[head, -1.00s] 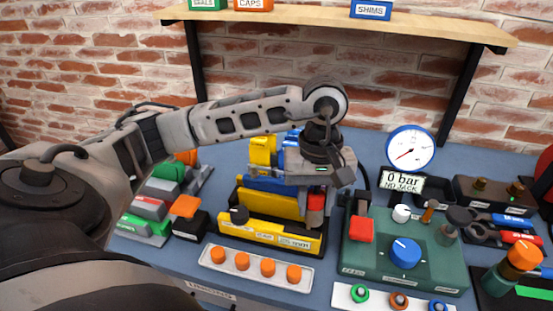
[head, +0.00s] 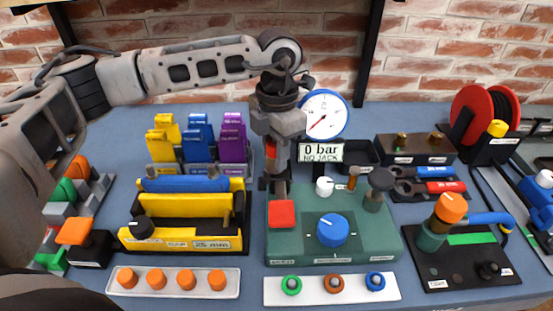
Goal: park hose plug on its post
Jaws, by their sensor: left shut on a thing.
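My left gripper (head: 276,176) points down at the back left corner of the green pump unit (head: 390,243). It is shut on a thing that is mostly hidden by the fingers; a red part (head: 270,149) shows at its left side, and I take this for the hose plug. Dark parts hang beside the fingertips, and I cannot tell whether they are hose. A red block (head: 281,213) stands on the unit just in front of the gripper. A dark-capped post (head: 379,188) stands at the unit's back right; I cannot tell whether it is the plug's post. My right gripper is out of view.
The unit carries a blue knob (head: 333,230) and a white knob (head: 324,187). A gauge (head: 324,114) and a "0 bar NO JACK" sign (head: 321,153) stand close behind the gripper. A yellow rack (head: 187,236) is at left, a red reel (head: 481,116) at right.

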